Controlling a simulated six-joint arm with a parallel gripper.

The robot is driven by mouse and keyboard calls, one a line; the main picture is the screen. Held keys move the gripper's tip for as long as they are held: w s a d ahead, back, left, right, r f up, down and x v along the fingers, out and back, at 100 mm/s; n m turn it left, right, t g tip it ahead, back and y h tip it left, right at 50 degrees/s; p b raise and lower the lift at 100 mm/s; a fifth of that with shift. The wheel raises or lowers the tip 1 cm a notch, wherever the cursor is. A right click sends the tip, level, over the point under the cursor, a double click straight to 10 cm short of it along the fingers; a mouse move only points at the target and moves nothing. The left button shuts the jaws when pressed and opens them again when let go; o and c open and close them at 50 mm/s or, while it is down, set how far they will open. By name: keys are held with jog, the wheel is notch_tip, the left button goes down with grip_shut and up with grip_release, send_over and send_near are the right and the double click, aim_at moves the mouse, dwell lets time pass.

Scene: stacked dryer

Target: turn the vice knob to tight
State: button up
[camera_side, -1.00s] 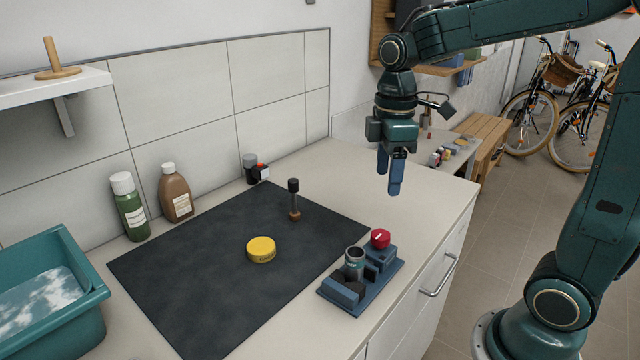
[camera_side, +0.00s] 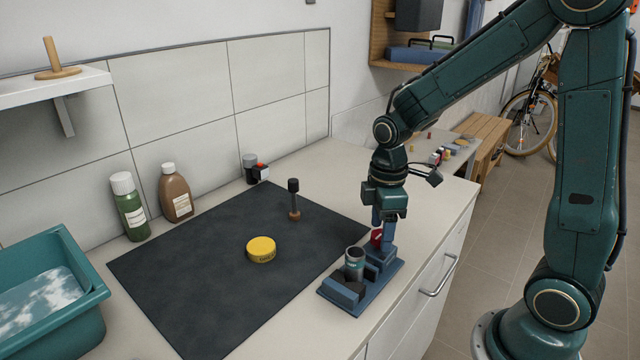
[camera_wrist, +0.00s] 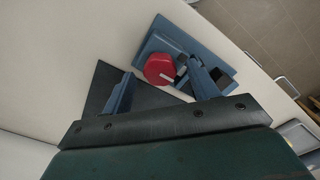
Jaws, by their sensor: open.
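The blue vice (camera_side: 350,292) stands on the counter near its front edge, at the right edge of the dark mat. A grey cylinder (camera_side: 355,262) stands upright in it. The red vice knob (camera_side: 377,236) is at the vice's back right end, partly hidden by my fingers in the side view. My gripper (camera_side: 383,236) points down with its fingers at the knob's height. In the wrist view the red knob (camera_wrist: 160,69), with a white mark on its lower right, lies between the two open fingers (camera_wrist: 160,85). Whether a finger touches it I cannot tell.
A yellow tin (camera_side: 261,250) and a dark-handled upright tool (camera_side: 294,200) are on the dark mat (camera_side: 200,270). Two bottles, green (camera_side: 130,207) and brown (camera_side: 176,192), stand by the wall. A teal basin (camera_side: 50,295) is at left.

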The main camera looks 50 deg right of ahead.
jog(key=shift+f, duration=0.45)
jog(key=c, duration=1)
